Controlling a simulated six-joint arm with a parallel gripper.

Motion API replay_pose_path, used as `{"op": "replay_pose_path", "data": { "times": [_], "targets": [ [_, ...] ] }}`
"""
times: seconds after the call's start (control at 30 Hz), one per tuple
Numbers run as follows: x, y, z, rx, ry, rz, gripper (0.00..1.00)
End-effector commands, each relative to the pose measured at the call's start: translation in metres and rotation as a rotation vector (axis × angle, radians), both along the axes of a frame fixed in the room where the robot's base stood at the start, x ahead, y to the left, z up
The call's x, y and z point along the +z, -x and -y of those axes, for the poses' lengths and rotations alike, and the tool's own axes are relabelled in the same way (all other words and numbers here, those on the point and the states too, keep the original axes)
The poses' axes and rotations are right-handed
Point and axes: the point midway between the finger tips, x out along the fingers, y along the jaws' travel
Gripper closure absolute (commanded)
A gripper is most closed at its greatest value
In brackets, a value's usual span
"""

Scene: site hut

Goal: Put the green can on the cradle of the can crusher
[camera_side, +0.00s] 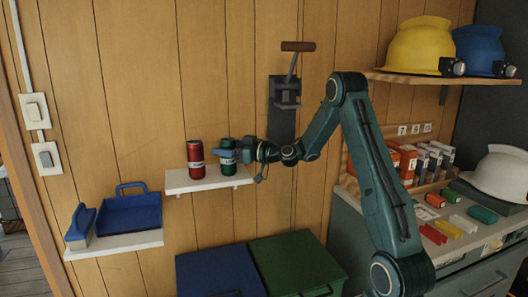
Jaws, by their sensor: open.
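The green can (228,170) stands upright on a small white wall shelf (205,182), on the right of a red can (195,160). My gripper (226,154) is at the green can's upper part, its jaws open and reaching toward the left across it. I cannot tell whether the fingers touch the can. The can crusher (285,95) is fixed to the wall above and to the right of the shelf, with a brown handle (298,46) on top. Its cradle is too small to make out clearly.
My arm fills the space right of the shelf. A blue dustpan and brush (125,212) lie on a lower shelf at left. Blue and green bins (290,265) stand below. Helmets (418,47) sit on an upper shelf at right, above a cluttered counter (455,250).

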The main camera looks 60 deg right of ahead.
Motion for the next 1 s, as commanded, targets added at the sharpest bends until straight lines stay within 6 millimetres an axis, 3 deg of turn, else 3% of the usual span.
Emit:
{"op": "replay_pose_path", "data": {
  "times": [0.3,0.6,0.67,1.0],
  "targets": [
    [0.0001,0.0004,0.0002,0.0,0.0,0.0,0.3],
    [0.0001,0.0005,0.0002,0.0,0.001,0.0,0.87],
    [0.0002,0.0005,0.0002,0.0,0.001,0.0,0.93],
    [0.0044,0.0004,0.0002,0.0,0.002,0.001,0.93]
  ]
}}
